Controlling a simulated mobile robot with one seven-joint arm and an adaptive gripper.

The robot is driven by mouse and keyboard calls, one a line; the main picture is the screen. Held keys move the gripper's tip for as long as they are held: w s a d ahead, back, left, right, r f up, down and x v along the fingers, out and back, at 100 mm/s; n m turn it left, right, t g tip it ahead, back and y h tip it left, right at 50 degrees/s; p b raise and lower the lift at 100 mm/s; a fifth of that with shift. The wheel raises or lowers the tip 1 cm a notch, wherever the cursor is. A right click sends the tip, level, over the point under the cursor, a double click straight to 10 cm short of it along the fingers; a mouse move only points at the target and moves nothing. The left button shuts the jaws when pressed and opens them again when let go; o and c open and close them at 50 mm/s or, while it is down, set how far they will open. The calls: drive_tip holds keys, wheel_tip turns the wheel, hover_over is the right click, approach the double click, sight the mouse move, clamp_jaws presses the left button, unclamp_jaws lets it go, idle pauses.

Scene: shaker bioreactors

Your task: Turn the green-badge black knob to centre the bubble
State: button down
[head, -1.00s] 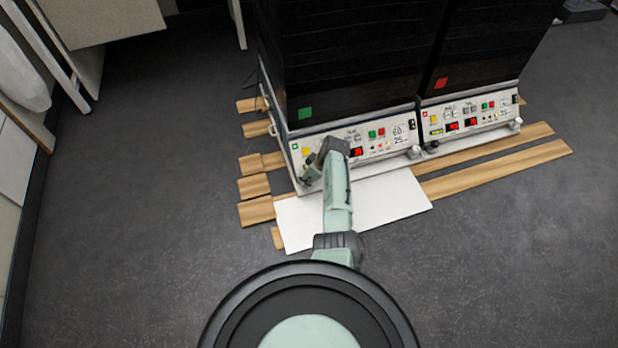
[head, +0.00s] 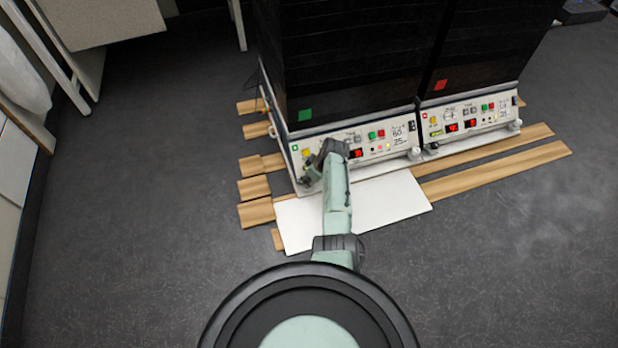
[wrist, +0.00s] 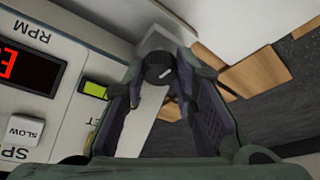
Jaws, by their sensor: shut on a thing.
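The left shaker cabinet bears a green badge (head: 305,114) above its white control panel (head: 400,147). In the wrist view a black knob (wrist: 158,67) with a light mark on its face sits at the panel's lower corner. My gripper (wrist: 160,76) has one finger on each side of the knob and is shut on it. In the head view my gripper (head: 312,178) is at the panel's lower left, and my arm hides the knob. A small yellow-green level window (wrist: 95,89) shows beside the left finger; I cannot make out its bubble.
A second cabinet with a red badge (head: 440,84) stands close on the right. A white board (head: 395,205) and wooden planks (head: 500,165) lie on the dark floor beneath and in front. A red display (wrist: 28,70) and a SLOW button (wrist: 25,130) are near my gripper.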

drive_tip(key=m+p, duration=0.2)
drive_tip(key=m, duration=0.1)
drive_tip(key=shift+s+a+r+t+h, duration=0.15)
drive_tip(key=shift+t+h, duration=0.25)
drive_tip(key=m+h+p, duration=0.1)
drive_tip(key=m+p, duration=0.1)
drive_tip(key=m, duration=0.1)
drive_tip(key=shift+a+m+t, duration=0.1)
drive_tip(key=shift+m+t, duration=0.3)
drive_tip(key=m+h, duration=0.1)
drive_tip(key=m, duration=0.3)
drive_tip(key=shift+a+f+h+p, duration=0.1)
drive_tip(key=shift+f+h+p, duration=0.1)
drive_tip(key=shift+h+p, duration=0.15)
drive_tip(key=shift+m+h, duration=0.45)
drive_tip(key=shift+m, duration=0.75)
drive_tip(key=c, duration=1.6)
unclamp_jaws()
